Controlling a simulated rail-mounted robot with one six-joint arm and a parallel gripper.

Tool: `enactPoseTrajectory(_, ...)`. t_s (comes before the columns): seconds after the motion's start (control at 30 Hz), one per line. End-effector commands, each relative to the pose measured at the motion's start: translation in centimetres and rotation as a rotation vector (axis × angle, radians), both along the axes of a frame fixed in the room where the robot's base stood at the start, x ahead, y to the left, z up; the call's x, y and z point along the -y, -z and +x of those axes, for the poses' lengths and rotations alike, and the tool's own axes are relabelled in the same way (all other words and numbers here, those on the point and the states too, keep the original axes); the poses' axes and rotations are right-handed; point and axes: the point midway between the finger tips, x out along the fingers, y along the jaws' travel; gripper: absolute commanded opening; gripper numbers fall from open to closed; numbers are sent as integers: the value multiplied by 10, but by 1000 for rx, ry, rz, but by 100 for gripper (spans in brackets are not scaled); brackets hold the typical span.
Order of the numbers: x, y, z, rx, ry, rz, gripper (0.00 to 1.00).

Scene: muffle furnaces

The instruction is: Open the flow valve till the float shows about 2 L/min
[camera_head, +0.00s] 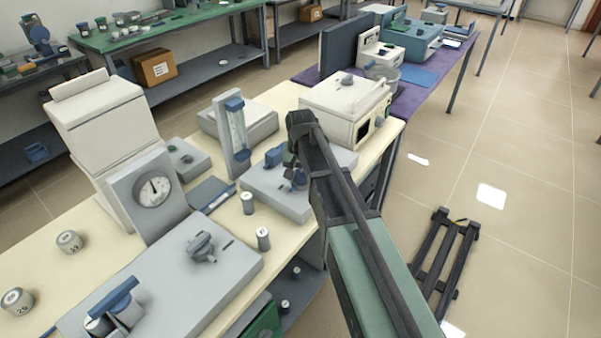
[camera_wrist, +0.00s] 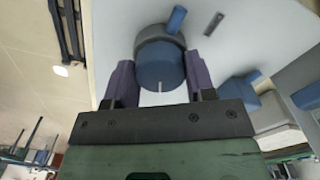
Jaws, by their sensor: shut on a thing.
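The flowmeter (camera_head: 235,135) stands upright on the bench, a grey plate with a clear tube between blue end fittings. The float and its reading are too small to make out. A grey valve panel (camera_head: 262,193) lies to its right. My gripper (camera_head: 294,168) reaches down over this panel, and my arm hides part of it. In the wrist view, my gripper (camera_wrist: 160,78) is shut on a round blue knob (camera_wrist: 157,62) with a white line on its face. One purple finger is on each side of the knob. A grey collar with a blue stub is behind it.
A pressure gauge (camera_head: 152,190) stands left of the flowmeter. A white furnace (camera_head: 345,103) is behind my gripper. Small numbered pots (camera_head: 263,238) stand near the bench front. Another grey panel (camera_head: 225,262) with a knob and blue lever lies in front.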

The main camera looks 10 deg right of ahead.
Motion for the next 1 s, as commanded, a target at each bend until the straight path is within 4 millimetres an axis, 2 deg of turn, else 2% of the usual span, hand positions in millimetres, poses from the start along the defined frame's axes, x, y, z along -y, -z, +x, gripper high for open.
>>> enactPoseTrajectory(0.5, 1, 0, 0, 0, -440, 0, 26)
enactPoseTrajectory(0.73, 1, 0, 0, 0, -553, 0, 26)
enactPoseTrajectory(1.0, 1, 0, 0, 0, -603, 0, 26)
